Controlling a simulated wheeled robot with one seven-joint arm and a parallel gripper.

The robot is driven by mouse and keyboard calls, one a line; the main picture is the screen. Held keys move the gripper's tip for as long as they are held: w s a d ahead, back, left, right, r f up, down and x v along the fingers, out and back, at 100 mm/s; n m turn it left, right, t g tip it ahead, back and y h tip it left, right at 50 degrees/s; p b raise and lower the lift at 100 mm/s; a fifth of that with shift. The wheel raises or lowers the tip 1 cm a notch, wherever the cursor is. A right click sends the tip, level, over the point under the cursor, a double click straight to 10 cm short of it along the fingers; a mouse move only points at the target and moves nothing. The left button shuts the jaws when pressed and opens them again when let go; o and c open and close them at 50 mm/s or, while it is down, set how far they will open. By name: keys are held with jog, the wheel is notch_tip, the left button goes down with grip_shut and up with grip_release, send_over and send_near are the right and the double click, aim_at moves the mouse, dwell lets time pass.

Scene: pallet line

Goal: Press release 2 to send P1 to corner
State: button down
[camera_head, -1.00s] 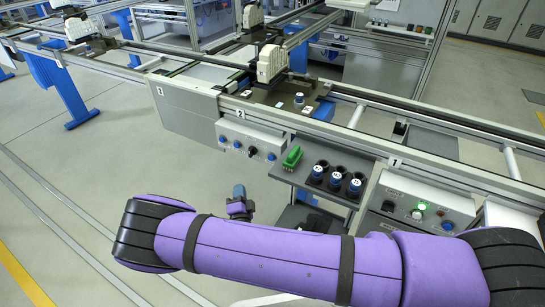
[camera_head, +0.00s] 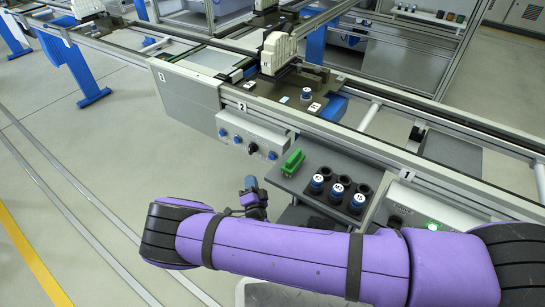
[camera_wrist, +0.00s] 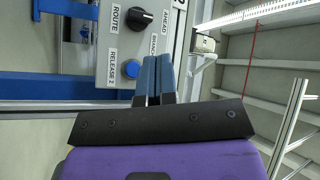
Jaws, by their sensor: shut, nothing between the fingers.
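In the wrist view, a blue round button (camera_wrist: 132,69) sits on a light panel beside the label RELEASE 2. A black ROUTE knob (camera_wrist: 137,18) is near it, with AHEAD and BRANCH lettering. My gripper (camera_wrist: 155,62) is shut, its blue fingertips together and empty, beside the button in the picture; contact cannot be told. In the head view, my gripper (camera_head: 251,183) is in front of and below the station 2 control box (camera_head: 240,130). A dark pallet (camera_head: 275,88) with a blue-topped part (camera_head: 306,93) is on the line above; its marking is unreadable.
Another control box with a lit green button (camera_head: 432,226) is at right. The floor at left (camera_head: 75,160) is clear.

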aim_at(272, 157)
jog(key=w+d, duration=0.5)
jog(key=w, duration=0.2)
jog(key=shift+d, duration=0.2)
jog(key=shift+d, duration=0.1)
dwell(2.2)
jog(key=shift+w+d, duration=0.15)
jog(key=shift+w, duration=0.15)
jog(key=shift+w+d, duration=0.3)
jog(key=shift+w, duration=0.05)
dwell(1.2)
jog(key=shift+s+a, duration=0.55)
jog(key=shift+s, duration=0.15)
